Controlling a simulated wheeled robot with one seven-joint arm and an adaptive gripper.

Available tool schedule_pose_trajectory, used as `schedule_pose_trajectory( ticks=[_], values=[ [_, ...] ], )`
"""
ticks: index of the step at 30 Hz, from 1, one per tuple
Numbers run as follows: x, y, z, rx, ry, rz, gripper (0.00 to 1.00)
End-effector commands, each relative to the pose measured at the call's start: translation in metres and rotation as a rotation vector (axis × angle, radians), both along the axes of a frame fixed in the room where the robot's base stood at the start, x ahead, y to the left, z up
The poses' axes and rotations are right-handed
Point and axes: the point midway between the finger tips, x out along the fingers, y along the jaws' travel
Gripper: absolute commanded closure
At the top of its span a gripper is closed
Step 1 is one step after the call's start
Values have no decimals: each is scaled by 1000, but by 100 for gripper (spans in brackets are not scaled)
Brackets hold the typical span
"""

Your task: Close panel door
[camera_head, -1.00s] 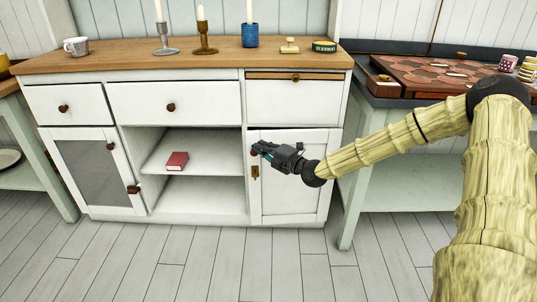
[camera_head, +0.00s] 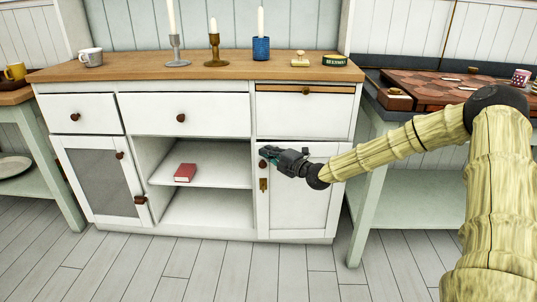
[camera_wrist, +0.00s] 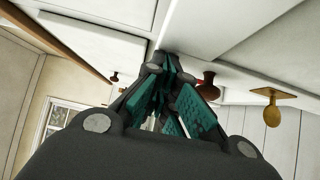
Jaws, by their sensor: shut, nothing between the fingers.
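The white panel door (camera_head: 312,205) is at the lower right of the cabinet. It looks almost flush with the front; I cannot tell if it is fully closed. It has a dark red knob (camera_head: 262,164) and a brass latch (camera_head: 263,184) near its left edge. My gripper (camera_head: 266,153) is shut and empty, at the door's upper left corner just above the knob. In the wrist view my gripper's fingers (camera_wrist: 168,70) reach toward a seam between white panels, beside the knob (camera_wrist: 207,86) and latch (camera_wrist: 270,108). Contact with the door is unclear.
An open shelf with a red book (camera_head: 185,172) is left of the door. A grey-panelled door (camera_head: 98,180) is at the far left. Drawers (camera_head: 303,113) are above. Candlesticks (camera_head: 214,50) stand on top. A side table (camera_head: 408,186) is at right. The floor in front is clear.

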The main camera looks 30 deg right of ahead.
Motion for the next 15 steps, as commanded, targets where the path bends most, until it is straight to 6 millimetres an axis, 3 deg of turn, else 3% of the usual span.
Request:
schedule_pose_trajectory(
  ticks=[7,15],
  values=[
    [26,-10,-1,-2,-1,-1,100],
    [32,-12,2,0,-4,-4,100]
  ],
)
